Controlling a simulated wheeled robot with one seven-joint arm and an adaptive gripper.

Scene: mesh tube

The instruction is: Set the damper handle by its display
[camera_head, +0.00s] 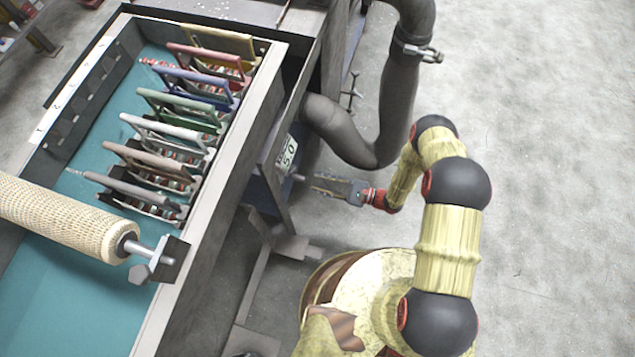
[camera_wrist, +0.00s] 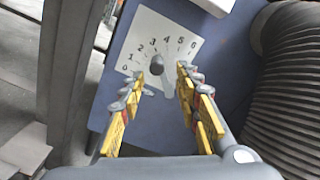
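In the wrist view, a white dial plate (camera_wrist: 185,38) with a curved scale of numerals from 0 to 6 sits on the blue panel. The handle's dark round knob (camera_wrist: 157,65) stands out in front of the dial. My gripper (camera_wrist: 160,77) is open, with its yellow-padded fingers on either side just below the knob. I cannot tell whether either finger touches the handle. My gripper also shows in the head view (camera_head: 322,183), close to the panel.
A thick grey hose (camera_head: 345,135) bends close above my gripper; its ribbed part (camera_wrist: 288,90) fills the right of the wrist view. A bench (camera_head: 185,300) with several coloured frames and a mesh tube (camera_head: 60,215) stands at the left. Floor at the right is clear.

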